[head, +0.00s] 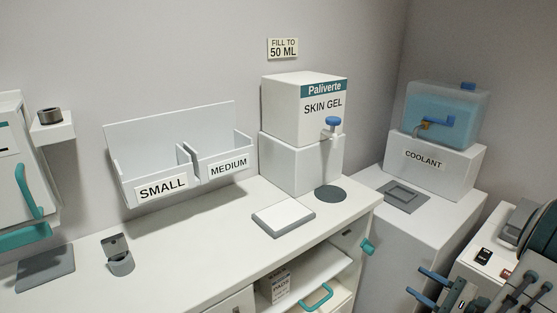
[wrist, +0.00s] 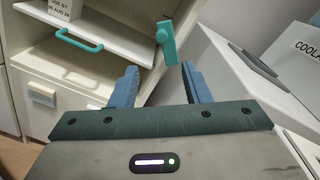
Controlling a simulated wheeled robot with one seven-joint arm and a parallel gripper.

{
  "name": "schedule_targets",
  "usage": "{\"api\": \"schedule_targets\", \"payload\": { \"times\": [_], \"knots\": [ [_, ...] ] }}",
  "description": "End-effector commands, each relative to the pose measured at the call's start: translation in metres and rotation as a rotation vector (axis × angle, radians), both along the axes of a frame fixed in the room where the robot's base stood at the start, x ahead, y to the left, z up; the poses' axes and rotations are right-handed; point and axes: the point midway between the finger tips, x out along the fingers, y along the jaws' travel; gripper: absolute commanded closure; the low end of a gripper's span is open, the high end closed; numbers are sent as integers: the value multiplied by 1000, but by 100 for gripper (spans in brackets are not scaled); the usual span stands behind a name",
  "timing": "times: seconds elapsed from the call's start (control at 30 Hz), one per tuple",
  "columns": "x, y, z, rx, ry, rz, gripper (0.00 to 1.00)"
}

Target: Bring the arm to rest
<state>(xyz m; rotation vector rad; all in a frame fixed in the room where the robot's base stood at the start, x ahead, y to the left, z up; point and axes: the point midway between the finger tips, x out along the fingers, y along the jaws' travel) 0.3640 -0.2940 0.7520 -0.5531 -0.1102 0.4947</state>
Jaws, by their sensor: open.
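My gripper (head: 414,281) shows at the lower right of the head view, its two blue fingers pointing left, in front of the coolant stand. In the wrist view my gripper (wrist: 158,67) has its fingers apart, with nothing held between them. A teal knob-like handle (wrist: 165,42) on the cabinet shows just beyond the fingertips in that view. In the head view this handle (head: 367,246) is left of and above the fingers, with a clear gap. My arm's links fill the lower right corner of the head view, and part of the arm is cut off.
The counter (head: 190,250) carries a skin gel dispenser (head: 305,110) and a grey-white pad (head: 283,217). Below, an open shelf (head: 310,270) holds a small box (head: 281,285). The coolant tank (head: 440,115) stands right on a white stand (head: 432,225). Floor (wrist: 20,155) shows lower left.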

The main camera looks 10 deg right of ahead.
Motion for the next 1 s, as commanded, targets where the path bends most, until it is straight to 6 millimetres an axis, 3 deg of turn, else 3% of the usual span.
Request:
{"api": "schedule_targets", "payload": {
  "times": [0.17, 0.3, 0.5, 0.6, 0.8, 1.0],
  "knots": [
    [16, 47, 34, -80, 53, 172, 57],
    [23, 117, 72, -230, 139, 426, 57],
    [5, 200, 115, -517, 237, 768, 57],
    [-10, 230, 134, -684, 264, 916, 57],
    [-41, 268, 172, -1063, 263, 1157, 57],
    [-62, 285, 216, -1480, 172, 1308, 57]
  ]
}}
